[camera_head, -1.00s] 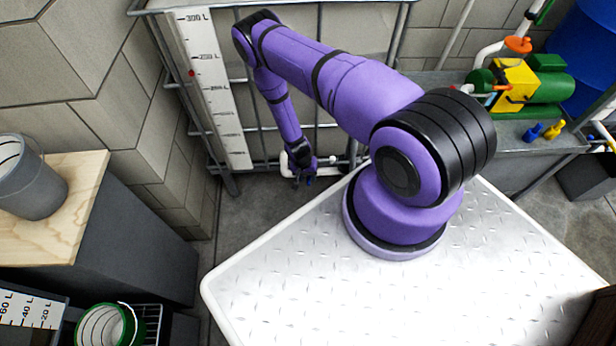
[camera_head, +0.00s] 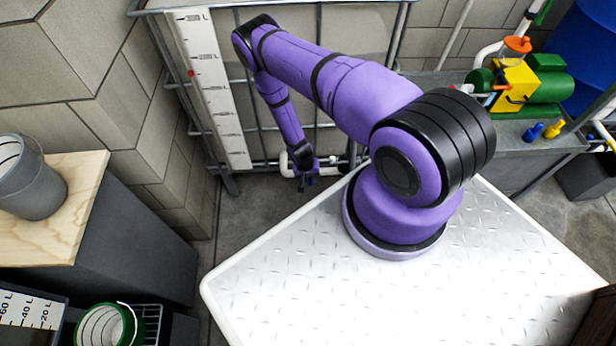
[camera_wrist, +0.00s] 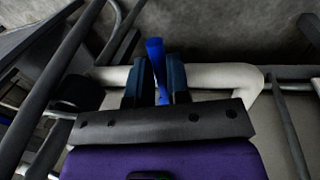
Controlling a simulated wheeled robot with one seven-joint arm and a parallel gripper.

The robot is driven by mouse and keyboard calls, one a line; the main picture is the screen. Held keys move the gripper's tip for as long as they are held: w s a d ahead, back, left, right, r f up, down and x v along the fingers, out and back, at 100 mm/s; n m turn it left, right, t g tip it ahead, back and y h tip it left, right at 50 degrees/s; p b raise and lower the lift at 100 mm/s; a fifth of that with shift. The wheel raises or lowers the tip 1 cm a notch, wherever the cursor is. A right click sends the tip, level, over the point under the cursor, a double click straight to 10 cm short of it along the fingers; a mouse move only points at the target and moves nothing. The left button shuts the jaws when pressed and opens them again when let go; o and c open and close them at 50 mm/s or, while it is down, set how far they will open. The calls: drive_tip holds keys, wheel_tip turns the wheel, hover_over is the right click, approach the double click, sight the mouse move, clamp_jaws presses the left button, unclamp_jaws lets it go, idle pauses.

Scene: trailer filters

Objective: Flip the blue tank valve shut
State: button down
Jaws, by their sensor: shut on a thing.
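The blue valve handle (camera_wrist: 156,58) shows in the wrist view, standing between the two dark fingers of my gripper (camera_wrist: 159,82). My gripper is shut on it, with the handle's end reaching out past the fingertips. The handle sits at a white pipe (camera_wrist: 220,75) that runs across behind the fingers; the valve's body is hidden by my gripper. In the head view my gripper (camera_head: 308,182) is low at the foot of the caged tank (camera_head: 350,50), beside the white pipe. The blue handle is too small and covered to make out there.
Grey cage bars (camera_head: 322,90) surround the tank, with a white level scale (camera_head: 212,90) at its left. A metal bench at the right carries a green and yellow pump (camera_head: 515,85). A grey bucket (camera_head: 35,185) stands on a wooden top at the left.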

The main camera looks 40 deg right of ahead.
drive_tip(key=shift+s+d+n, duration=0.1)
drive_tip(key=shift+n, duration=0.2)
drive_tip(key=c, duration=1.1)
unclamp_jaws()
drive_tip(key=shift+r, duration=0.1)
drive_tip(key=r, duration=0.3)
drive_tip(key=a+r, duration=0.1)
drive_tip(key=r, duration=0.3)
drive_tip(key=w+r, duration=0.1)
drive_tip(key=r, duration=0.2)
drive_tip(key=shift+w+a+r, duration=0.1)
drive_tip(key=shift+a+r, duration=0.1)
drive_tip(key=shift+a, duration=0.2)
